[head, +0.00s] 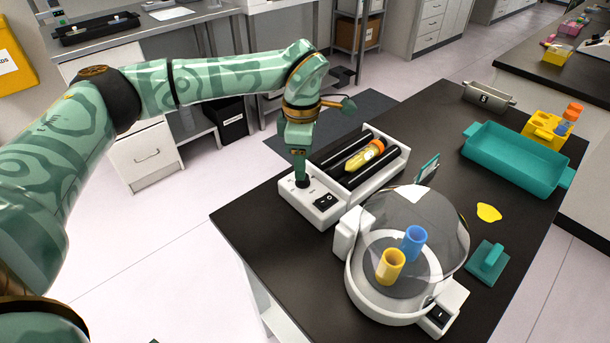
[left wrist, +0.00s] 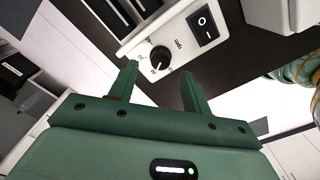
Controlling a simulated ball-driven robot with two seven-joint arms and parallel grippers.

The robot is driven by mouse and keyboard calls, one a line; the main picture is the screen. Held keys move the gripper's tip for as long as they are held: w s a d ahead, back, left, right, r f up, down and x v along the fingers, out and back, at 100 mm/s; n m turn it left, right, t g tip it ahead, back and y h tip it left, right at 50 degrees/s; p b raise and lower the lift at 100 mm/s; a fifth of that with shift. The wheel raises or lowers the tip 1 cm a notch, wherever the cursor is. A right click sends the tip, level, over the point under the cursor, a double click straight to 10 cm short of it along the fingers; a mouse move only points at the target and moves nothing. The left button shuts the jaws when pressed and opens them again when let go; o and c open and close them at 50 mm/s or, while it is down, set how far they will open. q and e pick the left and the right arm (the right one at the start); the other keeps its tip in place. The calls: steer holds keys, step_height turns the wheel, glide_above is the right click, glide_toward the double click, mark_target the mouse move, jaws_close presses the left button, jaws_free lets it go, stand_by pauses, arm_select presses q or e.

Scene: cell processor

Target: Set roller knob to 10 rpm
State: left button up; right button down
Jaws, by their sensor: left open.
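The roller (head: 333,208) is a white device with black rollers, and a yellow tube (head: 364,155) with an orange cap lies on them. Its black round knob (left wrist: 160,56) shows in the left wrist view, with a dial of small numbers and "rpm" beside it. The numbers and the knob's exact setting are too small to read surely. My left gripper (head: 300,181) points down over the knob end of the roller. In the left wrist view its open fingers (left wrist: 159,72) are spread to either side of the knob, which lies just past the tips. My right gripper is out of view.
A black rocker switch (left wrist: 205,25) sits beside the knob. A clear-domed centrifuge (head: 385,300) with blue and yellow tubes stands close in front of the roller. A teal tray (head: 515,160), a yellow rack (head: 543,130) and a teal block (head: 487,262) are further right on the dark bench.

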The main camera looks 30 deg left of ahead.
arm_select(q)
steer(key=shift+f+b, duration=0.5)
steer(key=shift+f, duration=1.5)
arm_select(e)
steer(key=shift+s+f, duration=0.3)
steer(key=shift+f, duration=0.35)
arm_select(q)
steer(key=c, duration=1)
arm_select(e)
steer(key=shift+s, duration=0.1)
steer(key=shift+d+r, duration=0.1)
